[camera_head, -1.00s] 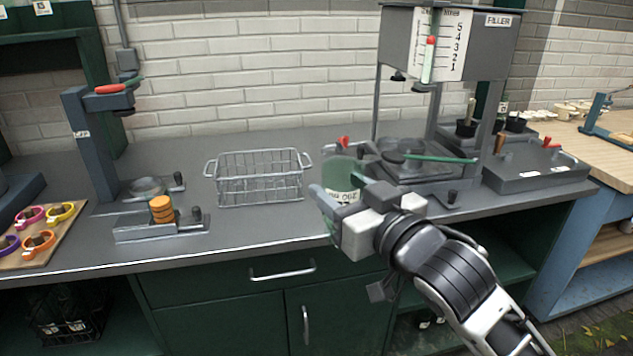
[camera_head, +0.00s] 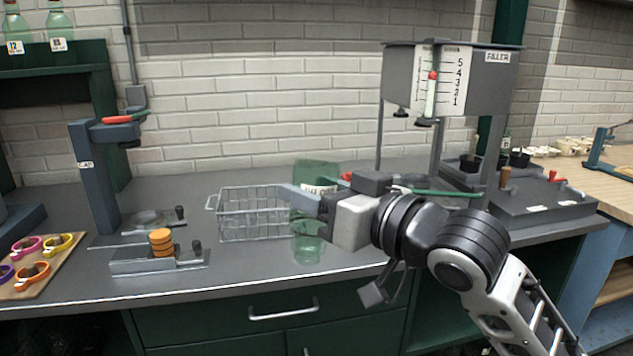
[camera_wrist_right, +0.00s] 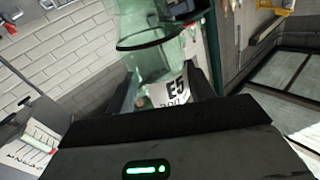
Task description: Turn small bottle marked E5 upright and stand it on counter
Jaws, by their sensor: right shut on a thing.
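The small green glass bottle marked E5 (camera_head: 316,171) is in my right gripper (camera_head: 312,199), which is shut around it near the white label. In the head view its broad part is above the fingers and a narrower part shows below them, so it looks upside down. I cannot tell whether its lower end touches the counter (camera_head: 260,263). In the right wrist view the E5 label (camera_wrist_right: 177,90) shows between the fingers, and clear green glass (camera_wrist_right: 150,25) extends beyond. My left gripper is not in view.
A wire basket (camera_head: 249,236) stands just behind and left of the bottle. A capping stand (camera_head: 95,185) and a fixture with stacked orange discs (camera_head: 161,242) are at left. The filler (camera_head: 452,85) stands at right. Bare counter lies in front of the basket.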

